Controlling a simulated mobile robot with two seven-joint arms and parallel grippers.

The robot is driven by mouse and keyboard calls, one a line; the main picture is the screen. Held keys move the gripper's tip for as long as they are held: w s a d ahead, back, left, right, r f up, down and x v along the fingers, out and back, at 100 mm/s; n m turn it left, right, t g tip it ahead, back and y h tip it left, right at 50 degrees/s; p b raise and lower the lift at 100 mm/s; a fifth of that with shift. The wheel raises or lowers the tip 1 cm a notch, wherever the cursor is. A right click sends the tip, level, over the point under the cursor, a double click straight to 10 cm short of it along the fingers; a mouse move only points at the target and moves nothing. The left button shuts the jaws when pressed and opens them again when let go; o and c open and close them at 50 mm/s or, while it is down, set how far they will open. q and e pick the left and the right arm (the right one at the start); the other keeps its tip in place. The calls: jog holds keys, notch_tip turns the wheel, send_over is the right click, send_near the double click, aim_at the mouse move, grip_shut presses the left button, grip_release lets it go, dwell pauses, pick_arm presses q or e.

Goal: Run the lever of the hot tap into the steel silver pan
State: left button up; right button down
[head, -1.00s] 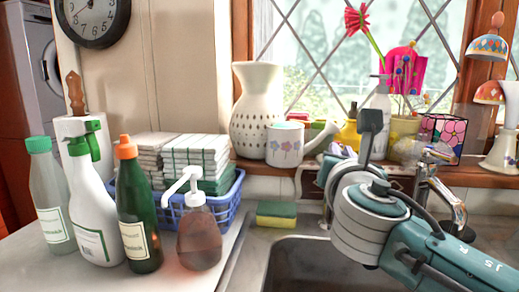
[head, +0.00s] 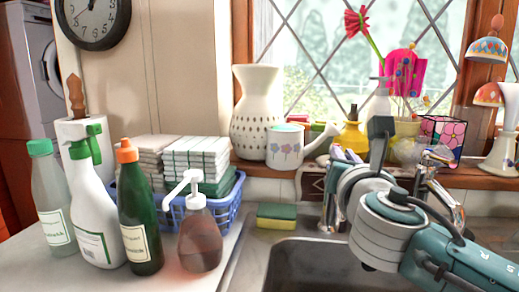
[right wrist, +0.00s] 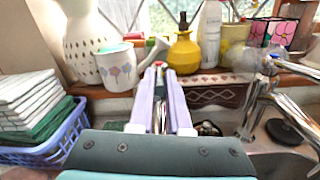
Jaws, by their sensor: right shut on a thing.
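My right gripper (right wrist: 160,78) is shut around the lever of the hot tap, whose red-marked end (right wrist: 158,65) shows between the pale lilac fingers. The chrome body of this tap (right wrist: 160,118) stands below, between the fingers. In the head view the gripper (head: 344,155) is partly hidden behind my own wrist, and the tap's chrome stem (head: 329,208) shows beside it. The steel silver pan I can make out is the sink basin (head: 305,265) in front of the taps; my right arm covers part of it. My left gripper is in neither view.
A second chrome tap (right wrist: 258,105) stands right of the gripper. A sponge (head: 276,216) lies on the sink's back rim. Bottles and a blue basket (head: 222,214) crowd the left counter. A white watering can (head: 286,146) and a yellow bottle (right wrist: 183,50) stand on the sill behind.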

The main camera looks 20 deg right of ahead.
jog(key=n+y, duration=0.1)
jog(key=d+n+t+y, duration=0.1)
jog(key=y, duration=0.1)
jog(key=d+n+y, duration=0.1)
jog(key=y, duration=0.1)
jog(key=shift+s+t, duration=0.35)
jog(key=shift+t, duration=0.05)
jog(key=c, duration=0.9)
grip_release()
jog(key=shift+o, duration=0.2)
jog(key=v, duration=1)
